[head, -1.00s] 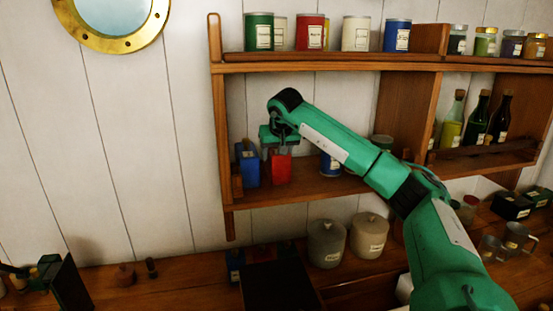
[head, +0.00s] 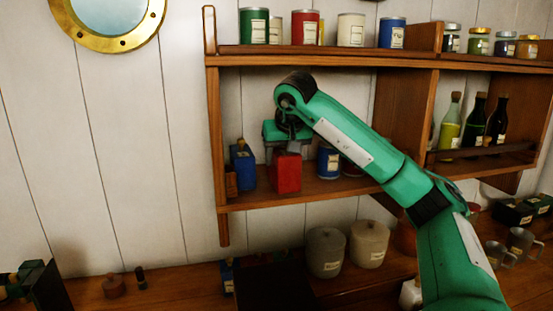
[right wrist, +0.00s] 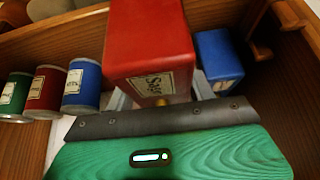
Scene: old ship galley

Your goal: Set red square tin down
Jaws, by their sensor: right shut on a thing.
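The red square tin (head: 286,172), labelled "Sage" in the right wrist view (right wrist: 152,45), is in the middle shelf bay, right of a blue square tin (head: 243,164). My right gripper (head: 288,148) is shut on it from above. The tin's base is close to the shelf board (head: 262,200); I cannot tell whether it touches. The blue square tin also shows in the right wrist view (right wrist: 219,60), a small gap from the red one. A green and black part at the lower left, probably my left gripper (head: 38,284), shows only partly, and its jaws are unclear.
A blue round tin (head: 327,161) stands right of the red tin, partly behind my arm. The upper shelf (head: 330,61) holds several round tins. A divider (head: 404,120) separates the bay from bottles. Two canisters (head: 325,252) (head: 369,244) stand on the counter below.

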